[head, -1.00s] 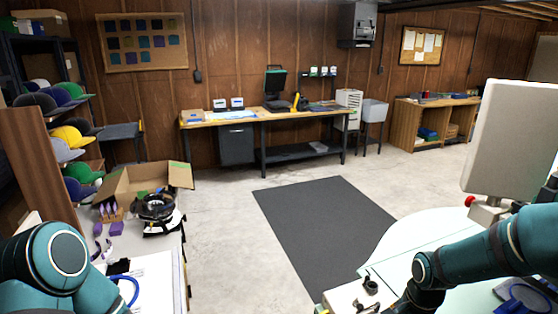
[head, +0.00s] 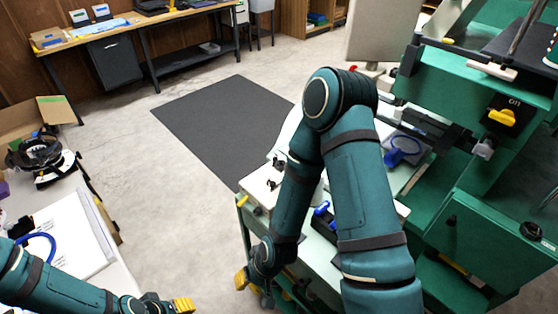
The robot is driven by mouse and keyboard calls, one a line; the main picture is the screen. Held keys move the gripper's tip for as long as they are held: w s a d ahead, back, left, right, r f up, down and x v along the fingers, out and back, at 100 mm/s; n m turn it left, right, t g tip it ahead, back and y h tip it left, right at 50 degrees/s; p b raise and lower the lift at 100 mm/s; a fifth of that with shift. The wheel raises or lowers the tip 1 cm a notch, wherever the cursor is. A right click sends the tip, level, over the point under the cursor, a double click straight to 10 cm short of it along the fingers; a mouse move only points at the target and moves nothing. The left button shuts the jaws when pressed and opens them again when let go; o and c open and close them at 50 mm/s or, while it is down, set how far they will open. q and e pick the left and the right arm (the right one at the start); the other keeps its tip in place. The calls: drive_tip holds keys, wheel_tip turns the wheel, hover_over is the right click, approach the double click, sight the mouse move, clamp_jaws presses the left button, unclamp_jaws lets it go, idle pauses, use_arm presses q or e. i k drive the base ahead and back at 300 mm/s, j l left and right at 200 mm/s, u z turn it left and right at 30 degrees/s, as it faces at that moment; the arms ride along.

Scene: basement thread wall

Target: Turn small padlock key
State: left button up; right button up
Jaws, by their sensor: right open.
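I cannot make out a small padlock or its key for certain. A small grey fitting (head: 483,150) hangs on the green machine (head: 450,75) below a yellow switch (head: 502,117) marked ON; it is too small to identify. My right gripper (head: 253,288) is open, low beside the left end of the green-sided bench, with yellow fingertips. Nothing shows between its fingers. My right forearm hides part of the bench top. My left gripper (head: 178,304) is at the bottom edge by the white table, partly cut off, so its opening cannot be judged.
A white bench top (head: 262,190) carries small black parts and blue-handled items. The white table (head: 100,255) at left holds papers and a black-and-white headset (head: 40,160). A dark mat (head: 222,120) and bare concrete floor lie clear between. A grey panel (head: 380,32) stands behind.

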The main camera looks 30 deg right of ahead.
sight(480, 155)
drive_tip(key=k+l+z, duration=0.2)
drive_tip(key=k, duration=0.45)
drive_tip(key=i+z, duration=0.15)
drive_tip(key=z, duration=1.6)
drive_tip(key=k+j+z, duration=0.15)
drive_tip(key=j, duration=0.25)
drive_tip(key=j+z, duration=0.2)
drive_tip(key=j, duration=0.15)
drive_tip(key=k+j+z, duration=0.15)
drive_tip(key=j, duration=0.2)
